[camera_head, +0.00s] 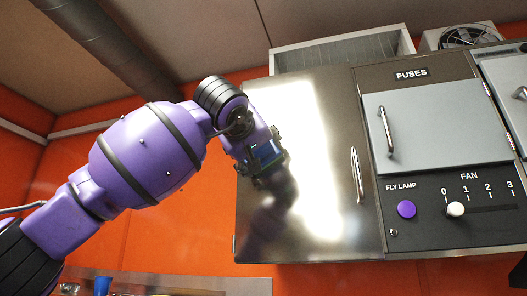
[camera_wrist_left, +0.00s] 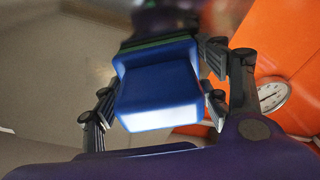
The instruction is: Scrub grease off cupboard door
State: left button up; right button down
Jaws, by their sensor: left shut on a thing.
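The cupboard door (camera_head: 318,150) is a shiny metal panel with a vertical handle (camera_head: 357,175) near its right edge. It looks closed and reflects a bright glare and my arm. My left gripper (camera_head: 262,160) is at the left part of the door. It is shut on a blue block-shaped scrubber (camera_wrist_left: 158,90) with a green layer on its far side. In the left wrist view the fingers (camera_wrist_left: 160,105) hold the block from both sides. The green face is turned toward the door; I cannot tell if it touches. I see no clear grease patch. My right gripper is not in view.
Right of the door is a fuse cupboard (camera_head: 435,125) with a handle, above a panel with a purple fly lamp button (camera_head: 407,209) and a fan slider (camera_head: 456,209). A vent box and a fan sit on top. A round gauge (camera_wrist_left: 272,97) shows on the orange wall.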

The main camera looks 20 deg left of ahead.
aim_at(308, 142)
pick_arm(q)
jog(key=shift+d+r, duration=0.15)
jog(key=shift+r, duration=1.05)
jog(key=shift+s+d, duration=0.15)
jog(key=shift+d, duration=5.6)
jog(key=shift+w+a+f, duration=0.1)
jog(key=shift+w+a, duration=0.05)
jog(key=shift+a, duration=2.8)
jog(key=shift+w+a, duration=0.1)
jog(key=shift+a, duration=2.85)
jog(key=s, duration=0.6)
jog(key=s, duration=0.3)
